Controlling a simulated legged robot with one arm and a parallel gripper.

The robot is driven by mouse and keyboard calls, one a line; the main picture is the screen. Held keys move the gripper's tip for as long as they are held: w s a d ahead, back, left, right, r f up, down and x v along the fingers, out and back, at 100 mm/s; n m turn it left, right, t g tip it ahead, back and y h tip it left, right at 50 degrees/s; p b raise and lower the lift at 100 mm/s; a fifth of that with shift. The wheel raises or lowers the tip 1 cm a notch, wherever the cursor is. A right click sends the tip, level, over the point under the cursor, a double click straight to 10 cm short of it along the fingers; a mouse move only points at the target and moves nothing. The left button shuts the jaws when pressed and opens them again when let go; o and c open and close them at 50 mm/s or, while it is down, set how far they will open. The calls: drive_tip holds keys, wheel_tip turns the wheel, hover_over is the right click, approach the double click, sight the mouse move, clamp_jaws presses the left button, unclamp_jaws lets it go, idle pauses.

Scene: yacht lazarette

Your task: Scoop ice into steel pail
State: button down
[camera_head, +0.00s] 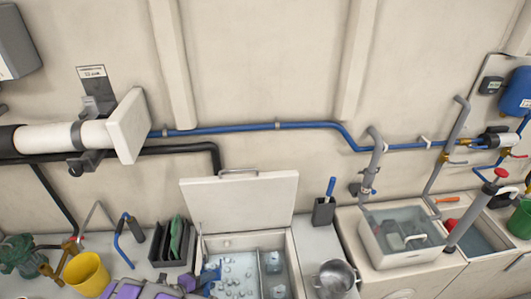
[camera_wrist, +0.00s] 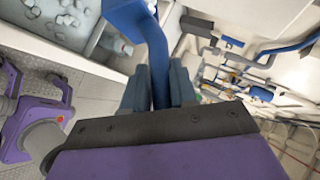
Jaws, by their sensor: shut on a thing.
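The blue scoop (camera_wrist: 158,55) is in my gripper (camera_wrist: 160,88); the jaws are shut on its handle in the wrist view. In the head view the scoop (camera_head: 209,275) is at the left edge of the open ice chest (camera_head: 291,262). Whether it carries ice cannot be told. Loose ice cubes (camera_head: 235,278) lie in the chest's left compartment and also show at the wrist view's upper left (camera_wrist: 68,18). The steel pail (camera_head: 335,278) stands on the counter right of the chest, apart from the scoop; its contents are not clear.
The chest's lid (camera_head: 240,200) stands open behind it. A grey holder (camera_head: 323,212) with a blue-handled tool is behind the pail. A sink box (camera_head: 405,235) is to the right. A yellow bucket (camera_head: 87,274) and a dark caddy (camera_head: 172,247) are to the left.

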drive_tip(key=shift+w+d+r, duration=0.1)
drive_tip(key=shift+w+r, duration=0.1)
drive_tip(key=shift+r, duration=0.55)
drive_tip(key=w+d+r+n+y, duration=0.1)
drive_tip(key=w+d+r, duration=0.4)
drive_tip(key=d+r, duration=0.5)
drive_tip(key=w+d+r+n+t+y, duration=0.1)
drive_tip(key=w+d+r+n, duration=0.1)
drive_tip(key=w+d+r, duration=0.4)
drive_tip(key=w+d+r+n+t+y, duration=0.1)
drive_tip(key=w+d+r, duration=0.4)
drive_tip(key=d+r, duration=1.1)
wheel_tip(320, 180, up, 4)
drive_tip(key=shift+w+f+n+y, duration=0.1)
drive_tip(key=shift+w+n+y, duration=0.3)
drive_tip(key=shift+y, duration=0.2)
drive_tip(key=shift+d, duration=0.15)
